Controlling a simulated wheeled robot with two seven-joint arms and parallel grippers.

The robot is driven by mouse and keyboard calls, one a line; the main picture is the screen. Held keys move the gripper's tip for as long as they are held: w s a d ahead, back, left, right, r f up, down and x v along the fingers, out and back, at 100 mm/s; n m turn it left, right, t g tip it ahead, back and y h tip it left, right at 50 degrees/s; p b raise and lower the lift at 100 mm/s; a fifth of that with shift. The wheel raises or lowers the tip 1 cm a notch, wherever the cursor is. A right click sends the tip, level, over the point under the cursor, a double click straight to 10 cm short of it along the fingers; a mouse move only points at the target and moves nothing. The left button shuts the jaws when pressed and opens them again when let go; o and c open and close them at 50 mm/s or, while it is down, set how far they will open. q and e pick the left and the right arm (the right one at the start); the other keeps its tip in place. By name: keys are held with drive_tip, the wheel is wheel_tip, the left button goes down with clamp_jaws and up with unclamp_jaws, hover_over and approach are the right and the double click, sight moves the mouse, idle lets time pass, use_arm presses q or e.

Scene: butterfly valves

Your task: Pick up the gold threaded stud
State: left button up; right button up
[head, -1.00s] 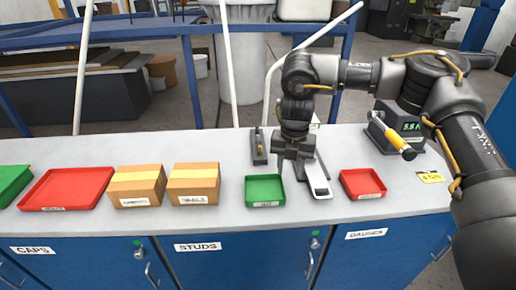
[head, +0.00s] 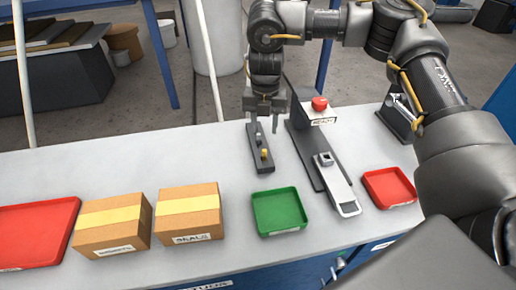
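A small gold stud (head: 264,154) stands in the near part of a narrow dark rack (head: 265,167) on the grey bench. Other small pieces stand farther back in the rack; they are too small to tell apart clearly. My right gripper (head: 264,122) points down over the far end of the rack, behind the gold stud. My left gripper is not in view.
A dark stand with a red knob (head: 319,103) and a metal plate is close right of the rack. A green tray (head: 279,211) lies in front, a red tray (head: 388,187) right. Two cardboard boxes (head: 188,212) and a larger red tray (head: 35,235) are left. Bench left of the rack is clear.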

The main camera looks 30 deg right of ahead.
sight(265, 150)
wheel_tip(265, 150, down, 6)
drive_tip(key=shift+d+r, duration=0.1)
drive_tip(key=shift+r, duration=0.05)
drive_tip(key=shift+s+f+p, duration=0.15)
drive_tip(key=shift+f+p, duration=0.1)
drive_tip(key=shift+p, duration=0.05)
wheel_tip(265, 150, down, 5)
drive_tip(key=shift+r+p, duration=0.2)
drive_tip(key=shift+p, duration=0.45)
clamp_jaws()
